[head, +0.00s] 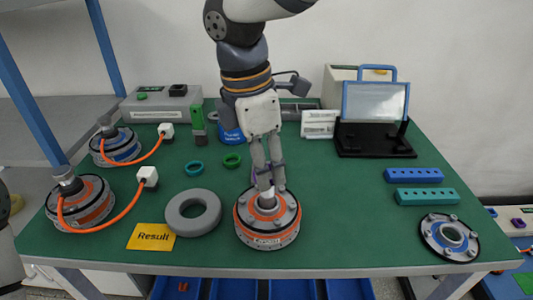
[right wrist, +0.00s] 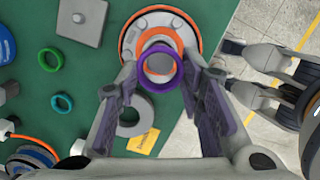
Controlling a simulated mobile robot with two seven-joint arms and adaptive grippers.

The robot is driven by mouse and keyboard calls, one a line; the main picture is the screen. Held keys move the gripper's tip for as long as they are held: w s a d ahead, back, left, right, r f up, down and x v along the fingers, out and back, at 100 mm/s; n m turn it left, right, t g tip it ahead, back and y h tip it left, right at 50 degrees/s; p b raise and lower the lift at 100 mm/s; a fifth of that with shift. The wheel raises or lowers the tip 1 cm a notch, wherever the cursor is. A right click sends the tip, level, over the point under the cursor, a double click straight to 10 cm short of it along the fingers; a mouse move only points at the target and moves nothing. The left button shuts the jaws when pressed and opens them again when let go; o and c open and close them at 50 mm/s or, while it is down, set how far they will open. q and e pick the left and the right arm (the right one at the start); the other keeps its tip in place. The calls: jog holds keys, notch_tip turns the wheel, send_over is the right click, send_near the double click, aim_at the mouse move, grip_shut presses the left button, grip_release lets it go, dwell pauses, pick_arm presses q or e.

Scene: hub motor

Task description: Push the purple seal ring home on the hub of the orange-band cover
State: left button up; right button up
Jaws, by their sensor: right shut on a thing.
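The orange-band cover (head: 268,237) sits on a round motor at the front middle of the green table. Its grey hub (head: 267,203) stands up from the centre. My right gripper (head: 268,187) points down right over the hub. In the right wrist view, the purple seal ring (right wrist: 144,67) is between its two fingertips, and the gripper is shut on it. The hub's grey round top (right wrist: 160,65) shows through the ring, roughly centred. The fingers hide most of the ring in the head view, so I cannot tell how far it sits on the hub.
A grey ring (head: 177,221) and a yellow Result card (head: 139,236) lie left of the cover. Green (head: 232,156) and teal (head: 186,168) rings lie behind. Two cabled motors stand at the left. A flanged cover (head: 433,226) and two bars (head: 427,196) lie at the right.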

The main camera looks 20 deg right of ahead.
jog(key=shift+d, duration=0.15)
dwell(0.4)
jog(key=shift+f, duration=1.2)
jog(key=shift+f, duration=0.1)
jog(key=shift+f, duration=0.8)
jog(key=shift+f, duration=0.7)
jog(key=shift+f, duration=0.15)
